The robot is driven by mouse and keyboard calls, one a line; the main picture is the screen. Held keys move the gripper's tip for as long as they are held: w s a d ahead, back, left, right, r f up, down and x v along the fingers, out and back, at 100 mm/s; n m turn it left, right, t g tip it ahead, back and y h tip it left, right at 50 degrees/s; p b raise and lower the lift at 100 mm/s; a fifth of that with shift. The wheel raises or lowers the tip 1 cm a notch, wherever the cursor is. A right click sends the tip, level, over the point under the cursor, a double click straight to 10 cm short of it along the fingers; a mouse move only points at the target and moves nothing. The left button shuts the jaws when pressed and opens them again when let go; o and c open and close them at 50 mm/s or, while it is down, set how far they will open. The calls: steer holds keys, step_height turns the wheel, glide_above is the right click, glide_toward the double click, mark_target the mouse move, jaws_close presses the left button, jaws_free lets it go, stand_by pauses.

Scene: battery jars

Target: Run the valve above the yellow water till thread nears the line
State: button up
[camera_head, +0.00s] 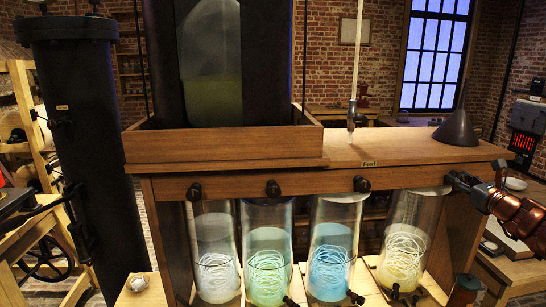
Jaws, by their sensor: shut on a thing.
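Four glass jars stand in a row under a wooden shelf. The rightmost jar (417,208) holds pale yellow water (400,270) with a loose coil of white thread (403,246) in it. I cannot make out a line on this jar. My gripper (457,181) reaches in from the right and is shut at the shelf's front edge above the yellow jar. It covers the valve there, which is mostly hidden between the dark fingers.
Three more dark valves, the left (194,192), middle (272,188) and right (361,184), sit above the clear, green (267,284) and blue (329,272) jars. A dark funnel (456,129) stands on the shelf top (400,147). A tall black cylinder (85,150) stands at left.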

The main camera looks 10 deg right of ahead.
steer(key=shift+r+m+p, duration=0.15)
steer(key=shift+m+p, duration=0.75)
steer(key=shift+p, duration=1.05)
steer(key=shift+f+m+p, duration=0.25)
steer(key=shift+m+p, duration=0.1)
steer(key=shift+m, duration=0.05)
steer(key=m, duration=0.3)
steer(key=shift+m, duration=0.3)
steer(key=shift+r, duration=0.1)
steer(key=o, duration=1.3)
